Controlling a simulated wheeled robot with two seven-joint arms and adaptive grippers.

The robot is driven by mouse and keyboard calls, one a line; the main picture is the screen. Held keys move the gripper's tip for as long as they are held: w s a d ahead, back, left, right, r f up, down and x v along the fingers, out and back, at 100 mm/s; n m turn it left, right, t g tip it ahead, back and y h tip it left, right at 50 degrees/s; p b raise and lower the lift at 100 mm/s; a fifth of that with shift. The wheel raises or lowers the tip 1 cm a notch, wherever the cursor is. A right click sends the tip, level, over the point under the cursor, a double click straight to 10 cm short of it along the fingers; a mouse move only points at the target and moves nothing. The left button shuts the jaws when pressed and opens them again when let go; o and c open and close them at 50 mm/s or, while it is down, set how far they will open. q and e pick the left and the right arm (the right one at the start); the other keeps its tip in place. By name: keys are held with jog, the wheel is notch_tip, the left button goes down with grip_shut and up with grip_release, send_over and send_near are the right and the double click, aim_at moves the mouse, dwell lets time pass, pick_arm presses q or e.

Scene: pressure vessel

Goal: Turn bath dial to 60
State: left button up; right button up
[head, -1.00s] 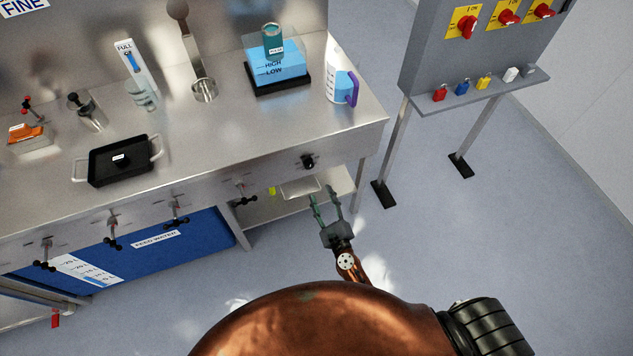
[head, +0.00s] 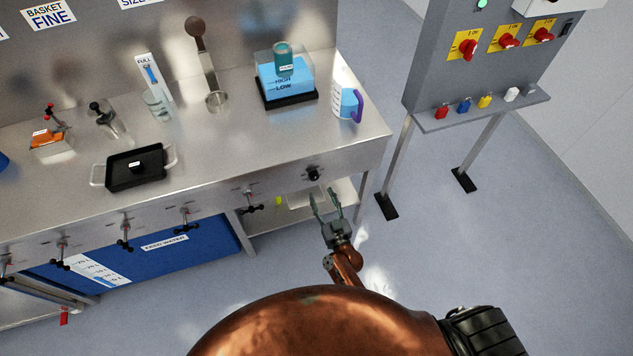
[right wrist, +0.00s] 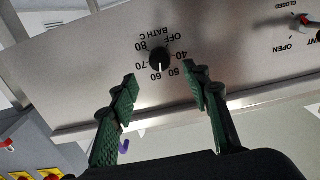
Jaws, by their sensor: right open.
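The bath dial (head: 313,174) is a black round knob on the bench's front panel, near its right end. In the right wrist view the dial (right wrist: 159,57) has a scale marked OFF, 40, 50, 60, 70 and 80, seen upside down, with the label BATH C. A pale line on the knob points roughly at 60. My right gripper (head: 325,198) is open and empty, just below and in front of the dial. In the right wrist view its green fingers (right wrist: 160,78) flank the dial's lower scale, apparently apart from the knob. My left gripper is not in view.
The clear bath with blue liquid (head: 285,82) and a measuring jug (head: 346,102) stand on the bench (head: 235,140). A valve handle (head: 250,202) sticks out left of the dial. A grey switch stand (head: 440,80) is to the right. Floor is free between them.

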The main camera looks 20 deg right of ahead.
aim_at(315, 179)
jog(key=w+b, duration=0.1)
jog(key=w, duration=0.6)
jog(key=shift+w+a, duration=0.1)
jog(key=shift+w, duration=0.15)
jog(key=shift+c, duration=0.6)
jog(key=c, duration=1)
jog(key=shift+m, duration=1.6)
jog(key=shift+c, duration=0.2)
jog(key=o, duration=1.2)
jog(key=shift+c, duration=0.2)
